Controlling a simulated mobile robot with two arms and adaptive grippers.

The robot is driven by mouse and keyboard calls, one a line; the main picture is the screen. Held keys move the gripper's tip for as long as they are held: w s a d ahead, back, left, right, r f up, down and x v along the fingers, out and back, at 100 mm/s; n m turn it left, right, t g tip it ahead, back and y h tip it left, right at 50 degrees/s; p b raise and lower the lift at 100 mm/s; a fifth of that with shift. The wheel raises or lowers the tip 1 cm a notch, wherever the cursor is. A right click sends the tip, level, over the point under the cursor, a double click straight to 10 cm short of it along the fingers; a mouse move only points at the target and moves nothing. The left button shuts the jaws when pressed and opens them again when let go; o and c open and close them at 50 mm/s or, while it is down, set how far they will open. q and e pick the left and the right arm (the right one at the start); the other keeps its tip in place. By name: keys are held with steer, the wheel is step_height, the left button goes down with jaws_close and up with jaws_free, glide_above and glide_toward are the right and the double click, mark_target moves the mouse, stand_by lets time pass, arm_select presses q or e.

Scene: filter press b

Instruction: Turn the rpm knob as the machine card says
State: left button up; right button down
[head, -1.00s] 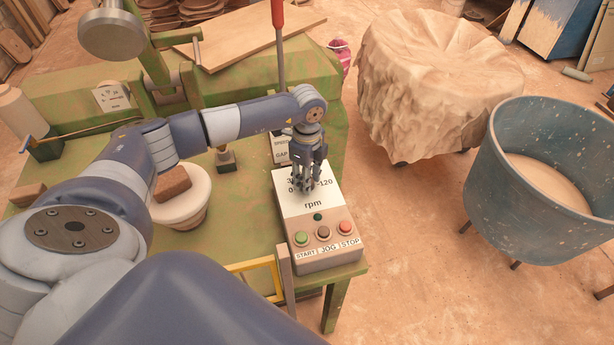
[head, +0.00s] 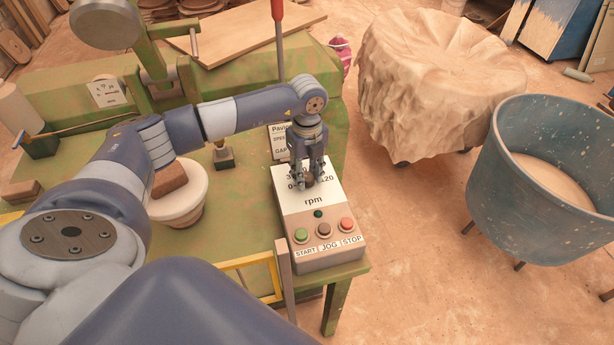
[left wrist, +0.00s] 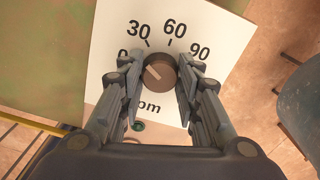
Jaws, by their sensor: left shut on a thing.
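The control box (head: 315,252) stands at the green bench's right corner, with a white rpm dial plate (head: 300,204). My left gripper (head: 308,182) reaches down onto the dial, shut on the brown rpm knob (left wrist: 159,73), one finger on each side. In the left wrist view the dial shows 0, 30, 60 and 90; the 0 is partly covered by a finger. The knob's pale line points up-left, roughly between 0 and 30. The machine card (head: 279,142) stands behind the box, partly hidden by my gripper; its small text is too blurred to read fully. My right gripper is not in view.
Green START (head: 301,236), brown JOG (head: 323,231) and red STOP (head: 346,224) buttons sit on the box front, with a small green lamp (head: 318,214) above. A blue tub (head: 540,170) stands right.

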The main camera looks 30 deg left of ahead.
mark_target(307, 176)
arm_select(q)
steer(key=m+b, duration=0.3)
steer(key=m, duration=0.3)
steer(key=shift+f+b, duration=0.1)
steer(key=shift+b, duration=0.2)
steer(key=m+b, duration=0.2)
steer(key=m, duration=0.3)
steer(key=shift+m+b, duration=0.35)
steer(key=shift+m, duration=0.05)
steer(key=o, duration=1.1)
steer(key=shift+r, duration=0.2)
step_height(307, 176, up, 12)
steer(key=shift+f, duration=0.1)
